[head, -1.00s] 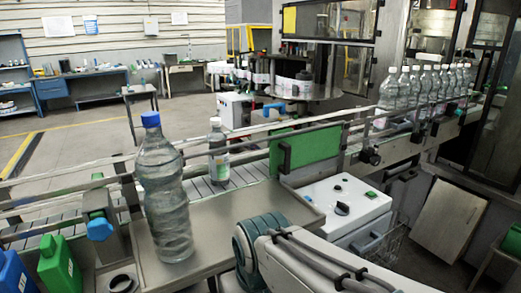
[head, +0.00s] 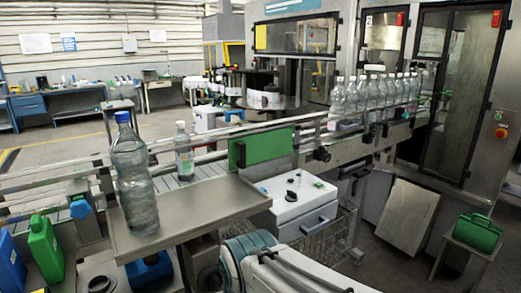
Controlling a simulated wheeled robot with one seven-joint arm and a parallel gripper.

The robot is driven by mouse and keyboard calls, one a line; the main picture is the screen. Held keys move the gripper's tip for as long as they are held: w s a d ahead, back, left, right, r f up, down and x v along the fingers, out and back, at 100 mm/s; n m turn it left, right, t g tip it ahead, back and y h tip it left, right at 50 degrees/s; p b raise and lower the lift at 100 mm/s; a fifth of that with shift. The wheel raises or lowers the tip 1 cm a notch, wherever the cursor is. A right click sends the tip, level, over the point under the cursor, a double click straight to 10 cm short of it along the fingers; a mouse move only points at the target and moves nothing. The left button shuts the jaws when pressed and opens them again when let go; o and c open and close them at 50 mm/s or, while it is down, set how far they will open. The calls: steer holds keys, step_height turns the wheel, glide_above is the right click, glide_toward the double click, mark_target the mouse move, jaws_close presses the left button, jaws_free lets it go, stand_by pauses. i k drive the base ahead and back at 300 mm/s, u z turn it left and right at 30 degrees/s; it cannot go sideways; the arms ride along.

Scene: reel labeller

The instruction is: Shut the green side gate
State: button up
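The green side gate (head: 262,148) is a flat green panel standing upright at the near side of the conveyor (head: 205,178), at mid-frame in the head view. A dark handle-like part is at its left end. I cannot tell from this angle whether the panel is latched or sits a little off the rail. My gripper is out of view; only a pale link of my arm shows at the bottom edge, nearer to the camera than the gate.
A large blue-capped bottle (head: 134,180) stands on a metal shelf (head: 200,207) in front of the conveyor. A small labelled bottle (head: 184,152) stands on the belt left of the gate. A white control box (head: 296,203) is below the gate. Clear bottles (head: 375,93) line up at right.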

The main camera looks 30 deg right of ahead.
mark_target(244, 151)
steer(key=z, duration=0.75)
steer(key=i, duration=1)
steer(key=k, duration=1.1)
steer(key=z, duration=0.7)
steer(key=i, duration=1.1)
steer(key=u, duration=0.25)
